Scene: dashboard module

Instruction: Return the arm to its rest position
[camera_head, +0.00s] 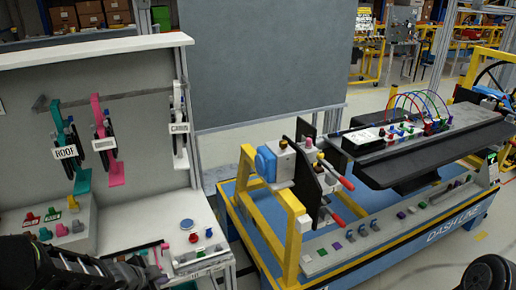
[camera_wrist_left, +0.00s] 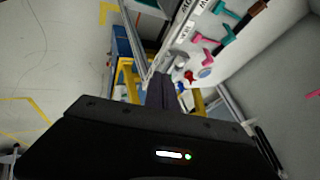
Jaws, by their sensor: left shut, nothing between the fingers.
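My left arm, dark and ribbed, comes in low at the left corner of the head view. Its gripper (camera_head: 135,270) is at the bottom edge, in front of the white workbench (camera_head: 150,222), and is partly cut off. In the left wrist view the gripper's dark fingers (camera_wrist_left: 163,92) are together with nothing between them. My right gripper is not in view.
Teal, pink and white tools hang on the bench's rack, with labels such as ROOF (camera_head: 65,152). Small coloured parts lie on the bench. A yellow and blue dash line frame (camera_head: 247,200) stands to the right, carrying a dark dashboard module (camera_head: 425,150).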

